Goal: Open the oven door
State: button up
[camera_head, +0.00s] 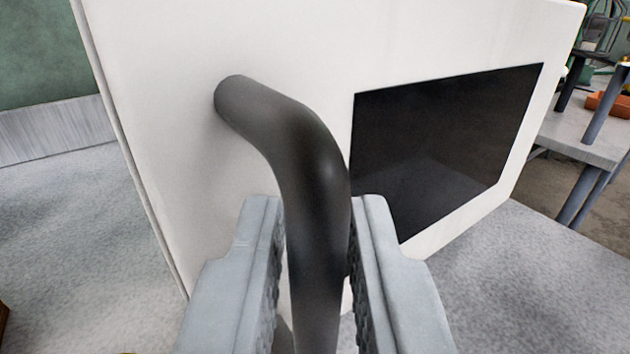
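The white oven door (170,75) fills much of the view, with a dark window (435,150) on its right part. A dark, bent bar handle (318,185) comes out from the door's left part and runs down toward the camera. My gripper (313,210) has its two grey fingers on either side of the handle, with the bar between them. Narrow gaps show between the bar and both fingers, so the gripper is open around it. The handle's lower end runs out of the frame. I cannot tell whether the door stands ajar.
A green wall (40,50) stands at the back left. A grey table (585,140) with an orange tray (608,104) stands at the right.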

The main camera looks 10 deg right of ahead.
jog(key=shift+w, duration=0.3)
grip_shut()
jog(key=shift+d, duration=0.1)
